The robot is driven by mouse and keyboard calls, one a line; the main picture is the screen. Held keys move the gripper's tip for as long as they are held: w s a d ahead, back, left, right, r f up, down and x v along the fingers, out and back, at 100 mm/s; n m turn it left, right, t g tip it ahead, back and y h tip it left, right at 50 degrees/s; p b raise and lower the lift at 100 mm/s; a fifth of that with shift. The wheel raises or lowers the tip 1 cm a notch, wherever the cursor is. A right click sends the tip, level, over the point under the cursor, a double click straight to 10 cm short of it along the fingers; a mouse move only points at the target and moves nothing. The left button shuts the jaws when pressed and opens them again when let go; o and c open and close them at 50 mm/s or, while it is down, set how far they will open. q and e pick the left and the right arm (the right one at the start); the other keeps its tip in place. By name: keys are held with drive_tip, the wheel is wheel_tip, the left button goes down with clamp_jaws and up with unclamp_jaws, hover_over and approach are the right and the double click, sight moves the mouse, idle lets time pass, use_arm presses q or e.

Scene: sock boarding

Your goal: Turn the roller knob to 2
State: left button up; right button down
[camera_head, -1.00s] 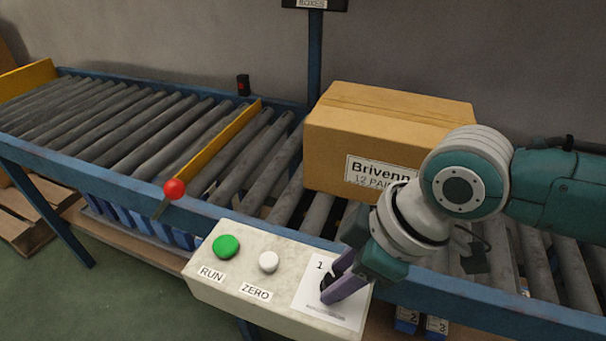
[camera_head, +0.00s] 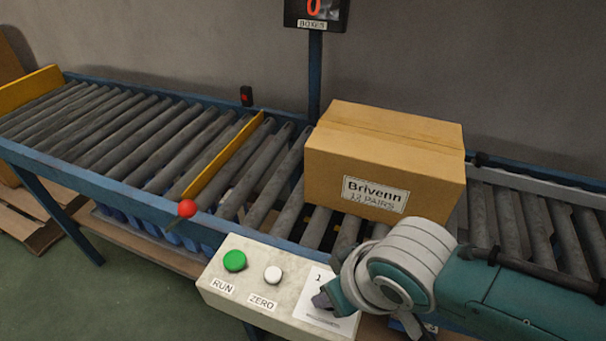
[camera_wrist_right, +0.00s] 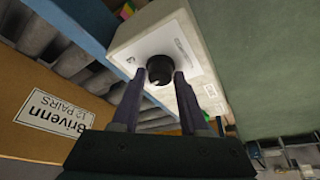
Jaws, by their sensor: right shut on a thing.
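The roller knob (camera_wrist_right: 160,69) is a round black knob on a white dial sheet (camera_wrist_right: 185,45) on the control box. My right gripper (camera_wrist_right: 161,76) has its two purple fingers on either side of it, shut on it. In the head view my right gripper (camera_head: 325,298) is at the dial sheet (camera_head: 322,318), where a "1" shows at the upper left. The hand covers most of the knob and the rest of the scale there, so I cannot read its setting. My left gripper is not in view.
The control box (camera_head: 236,296) also has a green RUN button (camera_head: 235,261) and a white ZERO button (camera_head: 273,275). A carton (camera_head: 385,160) labelled Brivenn stands on the rollers behind. A red-tipped lever (camera_head: 187,208) is at the left. A display (camera_head: 315,10) reads 0.

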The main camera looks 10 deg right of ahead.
drive_tip(key=shift+a+m, duration=0.1)
drive_tip(key=shift+m, duration=0.5)
drive_tip(key=shift+h, duration=0.3)
drive_tip(key=shift+c, duration=2.2)
unclamp_jaws()
drive_tip(key=p+v, duration=0.6)
drive_tip(key=v, duration=0.4)
drive_tip(key=shift+s+f, duration=0.1)
